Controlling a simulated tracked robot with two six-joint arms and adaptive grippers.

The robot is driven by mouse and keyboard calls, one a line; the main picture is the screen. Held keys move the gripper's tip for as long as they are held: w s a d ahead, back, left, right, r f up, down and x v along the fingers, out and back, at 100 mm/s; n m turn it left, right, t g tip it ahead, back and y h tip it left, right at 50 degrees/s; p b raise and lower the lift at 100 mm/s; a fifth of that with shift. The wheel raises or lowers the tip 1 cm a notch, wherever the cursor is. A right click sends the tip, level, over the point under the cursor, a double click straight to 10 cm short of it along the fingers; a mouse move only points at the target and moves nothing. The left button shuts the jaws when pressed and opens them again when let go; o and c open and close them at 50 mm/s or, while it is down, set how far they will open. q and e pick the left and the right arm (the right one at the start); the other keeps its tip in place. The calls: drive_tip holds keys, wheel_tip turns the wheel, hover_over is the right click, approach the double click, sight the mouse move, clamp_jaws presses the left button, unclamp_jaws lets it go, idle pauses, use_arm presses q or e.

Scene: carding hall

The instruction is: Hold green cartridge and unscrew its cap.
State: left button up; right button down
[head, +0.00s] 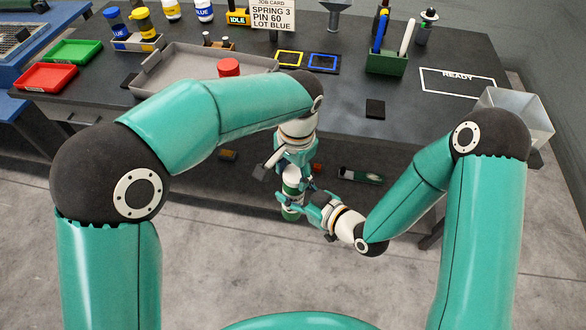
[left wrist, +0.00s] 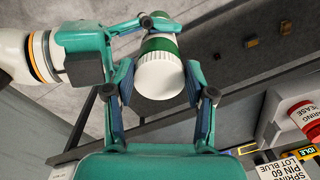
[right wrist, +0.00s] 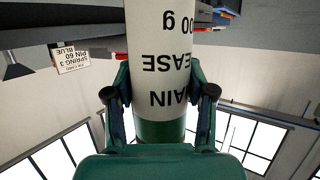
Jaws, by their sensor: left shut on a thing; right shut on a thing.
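The green cartridge (head: 291,214) stands roughly upright in the air in front of the bench, partly hidden by my grippers. Its white ribbed cap (left wrist: 158,76) with a green band behind it shows in the left wrist view. My left gripper (head: 291,174) is shut on the cap, one finger on each side. My right gripper (head: 304,197) is shut on the cartridge body below it. In the right wrist view the white label (right wrist: 168,60) with upside-down grease lettering and a green end band lie between the right fingers. The cap's thread is hidden.
A grey tray (head: 165,84) on the bench behind has a red-capped container (head: 229,68) in it. Red (head: 45,77) and green (head: 75,53) bins stand left. A white READY outline (head: 457,80) lies empty at right, near a metal hopper (head: 520,112).

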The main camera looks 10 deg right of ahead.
use_arm(q)
drive_tip(key=n, duration=0.4)
drive_tip(key=shift+w, duration=0.15)
drive_tip(key=n, duration=0.4)
drive_tip(key=shift+d+n, duration=0.15)
drive_tip(key=shift+n, duration=0.25)
drive_tip(key=n, duration=0.6)
drive_tip(key=shift+d, duration=0.25)
drive_tip(key=n, duration=0.4)
drive_tip(key=shift+d+n, duration=0.2)
drive_tip(key=shift+n, duration=0.2)
drive_tip(key=n, duration=0.4)
drive_tip(key=shift+d, duration=0.2)
drive_tip(key=shift+a, duration=0.15)
drive_tip(key=shift+r, duration=0.25)
drive_tip(key=shift+r, duration=0.95)
